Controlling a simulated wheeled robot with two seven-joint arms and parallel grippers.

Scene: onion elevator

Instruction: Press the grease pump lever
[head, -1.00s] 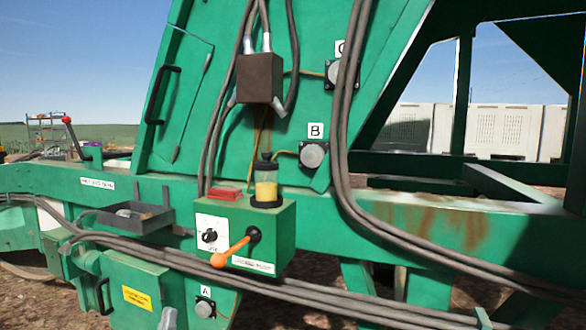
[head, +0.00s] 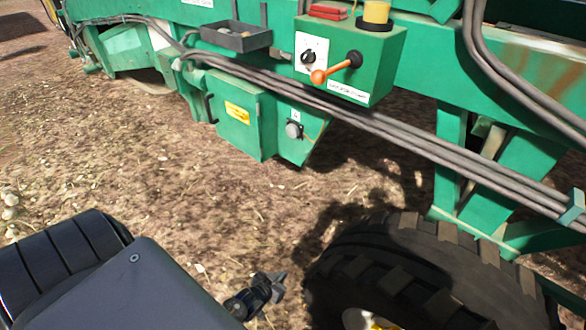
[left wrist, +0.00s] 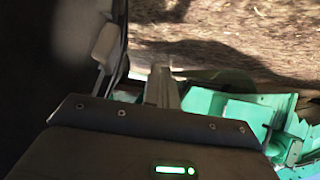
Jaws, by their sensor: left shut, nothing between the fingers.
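The grease pump lever (head: 335,68) has an orange knob and a dark pivot on the front of the green pump box (head: 383,68). It slants down to the left in the upper part of the head view. The yellow grease cup (head: 376,13) on top of the box is cut by the frame edge. My left gripper (head: 278,284) is small and dark at the bottom of the head view, shut and empty, low in the picture and well apart from the lever. Its fingers also show in the left wrist view (left wrist: 160,84), where the lever does not show. My right gripper is not in view.
Thick hoses (head: 390,125) run along the machine below the box. A grey tray (head: 237,38) hangs to the left. A lower green cabinet (head: 235,112) carries a yellow label. A large black tyre (head: 420,270) stands at bottom right. Bare soil (head: 130,140) lies open to the left.

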